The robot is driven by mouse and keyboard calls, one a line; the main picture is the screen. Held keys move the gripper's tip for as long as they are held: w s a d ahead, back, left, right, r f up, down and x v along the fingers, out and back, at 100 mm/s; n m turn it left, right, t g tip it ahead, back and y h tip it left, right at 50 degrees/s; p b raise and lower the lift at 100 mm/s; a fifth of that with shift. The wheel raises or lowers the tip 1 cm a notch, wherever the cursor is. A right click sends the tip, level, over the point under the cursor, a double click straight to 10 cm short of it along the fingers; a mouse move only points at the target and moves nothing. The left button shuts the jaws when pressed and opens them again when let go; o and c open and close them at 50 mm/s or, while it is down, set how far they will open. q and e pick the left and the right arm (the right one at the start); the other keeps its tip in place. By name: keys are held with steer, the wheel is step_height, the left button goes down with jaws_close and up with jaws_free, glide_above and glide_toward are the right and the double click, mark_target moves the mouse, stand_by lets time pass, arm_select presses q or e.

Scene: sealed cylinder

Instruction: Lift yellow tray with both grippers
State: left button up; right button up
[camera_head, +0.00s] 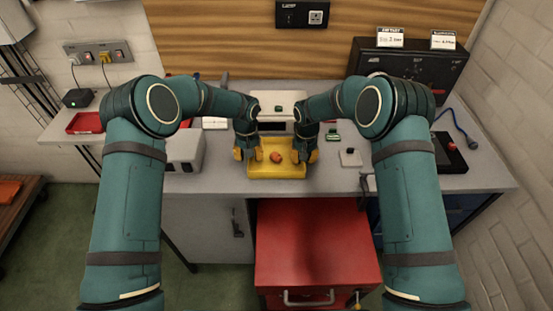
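The yellow tray (277,173) sits on the grey workbench near its front edge, in the middle of the head view. A small orange-red round object (276,157) lies in it. My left gripper (246,155) is at the tray's left side and my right gripper (304,156) is at its right side, both pointing down. Both have yellowish finger parts that blend with the tray's colour. Whether the fingers are closed on the tray's sides is too small to tell.
A grey device (184,150) stands to the left. A black instrument box (410,65) is at the back right.

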arm_select(q)
steer(key=shift+c, duration=0.9)
arm_select(e)
steer(key=shift+c, duration=0.9)
arm_select(q)
jaws_close()
arm_select(e)
jaws_close()
arm_select(q)
steer(key=shift+r, duration=0.1)
